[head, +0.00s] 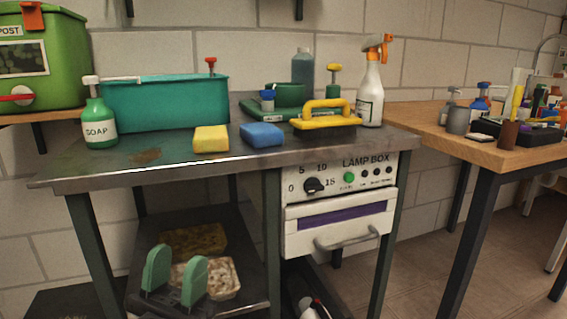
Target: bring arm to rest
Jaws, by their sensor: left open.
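My left gripper (177,258) shows at the lower left with its two green fingers upright and apart. It is open and nothing shows between the fingers. It is in front of the bench's lower shelf (225,285), below the level of the bench top (105,172). My right gripper is not in view.
The bench top carries a soap bottle (98,125), a teal trough (165,103), yellow (211,139) and blue (262,134) sponges, a yellow-handled tool (325,118) and a spray bottle (370,95). The lamp box (340,205) hangs below. A wooden table (478,150) stands right.

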